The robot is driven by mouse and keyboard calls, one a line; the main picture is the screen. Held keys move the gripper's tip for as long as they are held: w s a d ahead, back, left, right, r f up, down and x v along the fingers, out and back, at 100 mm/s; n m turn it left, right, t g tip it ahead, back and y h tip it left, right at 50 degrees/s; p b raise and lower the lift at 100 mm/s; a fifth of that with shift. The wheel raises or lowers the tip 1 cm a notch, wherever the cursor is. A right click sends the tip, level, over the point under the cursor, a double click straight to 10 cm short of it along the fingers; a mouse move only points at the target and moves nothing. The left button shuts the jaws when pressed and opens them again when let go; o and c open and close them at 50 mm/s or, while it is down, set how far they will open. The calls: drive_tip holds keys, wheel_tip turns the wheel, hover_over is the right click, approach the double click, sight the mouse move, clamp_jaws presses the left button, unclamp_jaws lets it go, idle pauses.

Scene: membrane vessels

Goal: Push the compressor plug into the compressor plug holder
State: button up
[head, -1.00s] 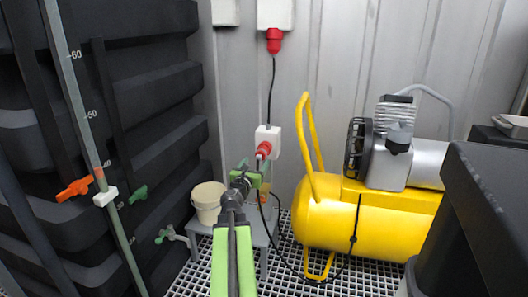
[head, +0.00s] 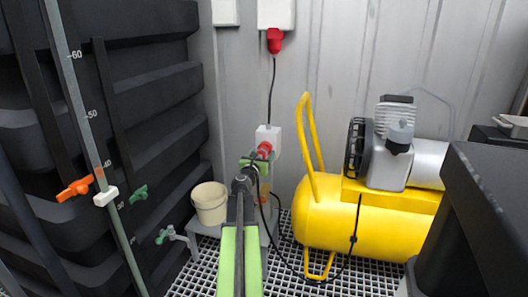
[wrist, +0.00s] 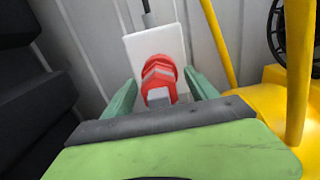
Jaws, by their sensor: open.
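The red compressor plug (wrist: 158,72) sits at the front of the white plug holder box (wrist: 140,50) in the wrist view. In the head view the plug (head: 264,149) shows red against the white holder (head: 274,137), low on the back wall. I cannot tell how deep the plug sits in the holder. My gripper (wrist: 160,88) is open, with one green finger on each side of the plug's near end. In the head view my gripper (head: 257,162) is right in front of the plug, and the arm partly hides the area below it.
A yellow compressor (head: 340,225) stands at right on the grating floor. A white bucket (head: 210,203) stands left of my arm. A red plug (head: 275,40) hangs under an upper wall box. A black cable runs down beside my arm. Black tank walls fill the left.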

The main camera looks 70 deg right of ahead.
idle(0.7)
clamp_jaws()
idle(0.3)
drive_tip(key=shift+a, duration=0.1)
drive_tip(key=shift+s+a, duration=0.15)
drive_tip(key=shift+a, duration=2.75)
